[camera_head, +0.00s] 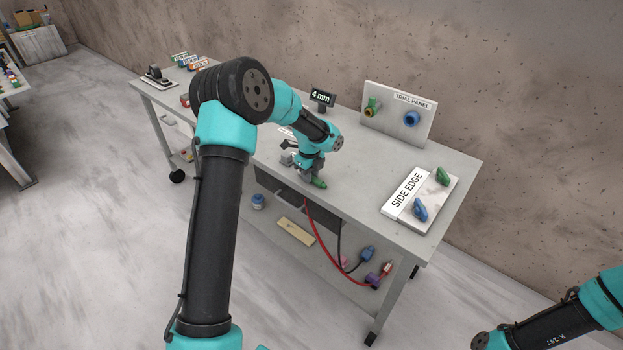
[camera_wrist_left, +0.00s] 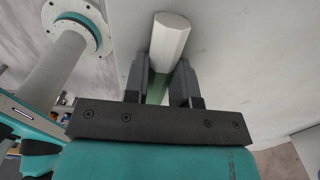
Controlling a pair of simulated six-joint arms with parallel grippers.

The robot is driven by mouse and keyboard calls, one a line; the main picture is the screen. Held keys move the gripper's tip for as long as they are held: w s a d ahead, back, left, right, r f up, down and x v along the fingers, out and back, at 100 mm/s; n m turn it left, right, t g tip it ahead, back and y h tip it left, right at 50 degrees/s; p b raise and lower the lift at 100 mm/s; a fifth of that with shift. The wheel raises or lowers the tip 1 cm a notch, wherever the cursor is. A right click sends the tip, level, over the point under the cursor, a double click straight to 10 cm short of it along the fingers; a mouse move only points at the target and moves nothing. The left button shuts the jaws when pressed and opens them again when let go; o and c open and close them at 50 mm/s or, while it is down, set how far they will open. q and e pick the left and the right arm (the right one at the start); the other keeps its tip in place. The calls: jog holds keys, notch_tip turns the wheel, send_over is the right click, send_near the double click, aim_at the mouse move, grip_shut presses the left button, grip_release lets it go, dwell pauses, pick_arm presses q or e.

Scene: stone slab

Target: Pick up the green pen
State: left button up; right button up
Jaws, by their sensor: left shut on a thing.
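My left gripper (camera_head: 309,170) is low over the near edge of the bench top, shut on the green pen (camera_head: 319,183). In the head view only the pen's green end shows below the fingers; the rest is hidden by the gripper. In the left wrist view the pen (camera_wrist_left: 170,38) sits between the two dark fingers of my left gripper (camera_wrist_left: 160,85), with a pale faceted part sticking out beyond them and a green part between them. I cannot tell whether the pen touches the bench. My right gripper is out of view.
The trial panel (camera_head: 386,122) with two coloured fittings stands at the back of the bench (camera_head: 350,182). A "SIDE EDGE" board (camera_head: 403,196) with green and blue pieces lies at right. A small "4 mm" sign (camera_head: 322,98) stands behind my left gripper. Hoses hang below.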

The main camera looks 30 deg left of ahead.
pick_arm(q)
jog(key=shift+r, duration=0.15)
jog(key=shift+r, duration=0.25)
jog(key=shift+s+d+r, duration=0.1)
jog(key=shift+s+r, duration=0.05)
jog(key=shift+r, duration=0.6)
jog(key=shift+s+d+r, duration=0.1)
jog(key=shift+s+r, duration=0.05)
jog(key=shift+r, duration=0.55)
jog(key=s+d+r, duration=0.1)
jog(key=s+d, duration=0.7)
jog(key=s, duration=0.5)
jog(key=shift+r, duration=0.15)
